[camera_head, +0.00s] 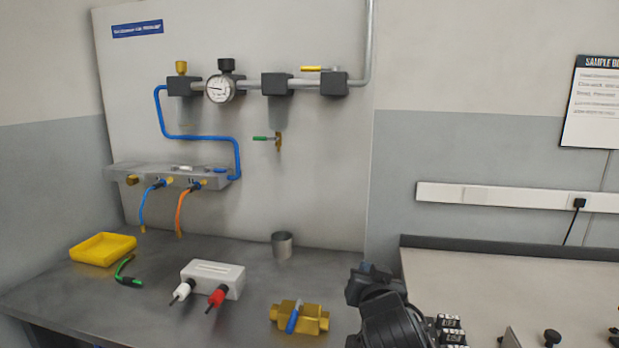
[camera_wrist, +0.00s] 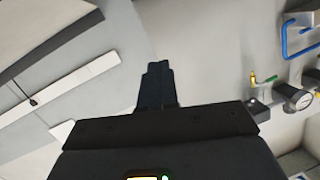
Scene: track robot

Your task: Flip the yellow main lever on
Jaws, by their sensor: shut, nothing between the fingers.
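The yellow main lever (camera_head: 311,68) lies about level on top of the rightmost dark block (camera_head: 334,83) on the grey wall pipe, its handle reaching left. I cannot make the lever out in the wrist view. My gripper (camera_wrist: 158,68) shows in the wrist view with its dark fingers together and nothing between them. It points at a bare wall there, apart from the fittings at the right. In the head view my dark arm is at the lower middle, and its fingertips cannot be made out.
A pressure gauge (camera_head: 220,89), a blue hose (camera_head: 200,137) and a small green-handled valve (camera_head: 267,138) are on the panel. Below, the bench holds a yellow tray (camera_head: 103,249), a metal cup (camera_head: 282,244), a white box (camera_head: 213,278) and a brass valve (camera_head: 299,317).

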